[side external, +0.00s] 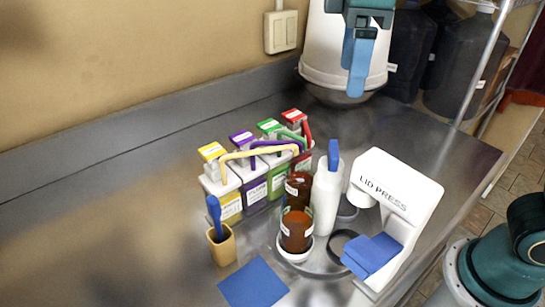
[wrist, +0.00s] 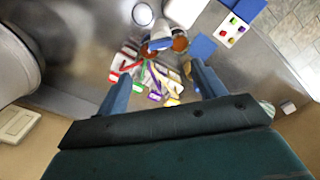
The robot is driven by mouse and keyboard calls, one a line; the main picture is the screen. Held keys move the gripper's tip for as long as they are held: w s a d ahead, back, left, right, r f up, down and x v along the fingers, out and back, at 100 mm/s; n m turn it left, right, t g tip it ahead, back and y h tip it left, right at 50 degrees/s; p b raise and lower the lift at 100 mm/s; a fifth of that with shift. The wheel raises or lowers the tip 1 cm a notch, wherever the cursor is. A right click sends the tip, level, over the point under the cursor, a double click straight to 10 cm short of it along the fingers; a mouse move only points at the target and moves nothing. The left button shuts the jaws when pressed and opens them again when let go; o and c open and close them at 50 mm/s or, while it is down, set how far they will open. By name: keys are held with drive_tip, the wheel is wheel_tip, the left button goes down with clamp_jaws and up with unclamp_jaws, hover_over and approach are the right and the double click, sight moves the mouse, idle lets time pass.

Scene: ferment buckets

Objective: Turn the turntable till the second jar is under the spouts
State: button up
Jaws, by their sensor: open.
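The turntable (side external: 318,262) is a grey metal disc on the counter, partly hidden by what stands on it. An amber jar (side external: 297,231) stands in a white holder at its front. Another amber jar (side external: 299,187) stands behind it, beneath or close to the ends of the coloured spouts (side external: 262,150); exact alignment is unclear. An empty dark ring (side external: 345,244) lies to the right. A white bottle-like post with a blue tab (side external: 333,155) rises beside the jars. My gripper (side external: 355,72) is open and empty, high behind the turntable. The wrist view shows its fingers (wrist: 161,70) apart.
Several dispensers (side external: 230,205) stand left of the jars. The white lid press (side external: 397,195) stands at right, with a blue block (side external: 371,255). A brush cup (side external: 222,245) and blue pad (side external: 253,284) are in front. A large white vessel (side external: 320,55) is behind. Left counter is clear.

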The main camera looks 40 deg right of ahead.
drive_tip(key=shift+f, duration=0.15)
wheel_tip(320, 180, down, 14)
drive_tip(key=shift+r, duration=0.25)
idle(0.7)
drive_tip(key=c, duration=1.4)
